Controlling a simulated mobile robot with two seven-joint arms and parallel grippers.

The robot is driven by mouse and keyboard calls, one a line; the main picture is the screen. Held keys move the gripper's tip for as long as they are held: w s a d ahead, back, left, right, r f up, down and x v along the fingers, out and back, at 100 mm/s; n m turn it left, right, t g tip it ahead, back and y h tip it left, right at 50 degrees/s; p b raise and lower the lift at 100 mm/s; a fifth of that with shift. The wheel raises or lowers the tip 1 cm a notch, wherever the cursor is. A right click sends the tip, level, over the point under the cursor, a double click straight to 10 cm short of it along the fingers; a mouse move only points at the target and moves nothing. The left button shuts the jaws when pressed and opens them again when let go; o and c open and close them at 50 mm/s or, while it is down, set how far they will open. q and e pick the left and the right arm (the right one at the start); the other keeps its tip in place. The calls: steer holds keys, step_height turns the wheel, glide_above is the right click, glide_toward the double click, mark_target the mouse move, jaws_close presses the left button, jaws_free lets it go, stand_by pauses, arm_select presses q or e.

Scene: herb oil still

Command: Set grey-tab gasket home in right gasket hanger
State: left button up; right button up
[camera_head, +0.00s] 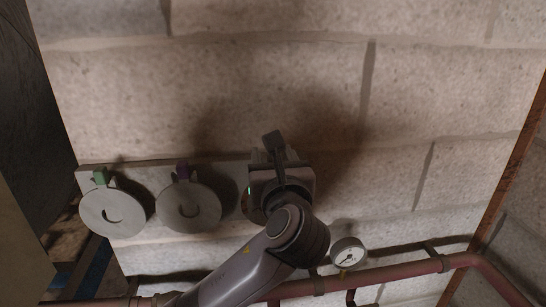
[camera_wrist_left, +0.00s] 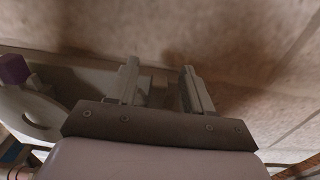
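A long pale hanger board (camera_head: 232,168) is fixed to the stone wall. My left gripper (camera_head: 275,150) is at its right end, in front of the right hanger place, and my wrist hides most of that place. In the left wrist view the two fingers (camera_wrist_left: 162,88) stand apart. A small grey block (camera_wrist_left: 156,92) shows between them, seemingly not clamped; I cannot tell whether it is the grey tab or part of the hanger. The grey-tab gasket is not clearly visible behind my wrist. My right gripper is not in view.
A green-tab gasket (camera_head: 112,212) and a purple-tab gasket (camera_head: 189,207) hang on the board to the left. A round gauge (camera_head: 347,252) and a reddish pipe (camera_head: 400,273) lie below right. The wall above and right of the board is bare.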

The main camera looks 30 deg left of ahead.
arm_select(q)
steer(key=v, duration=0.7)
stand_by(0.3)
steer(key=shift+s+d, duration=0.1)
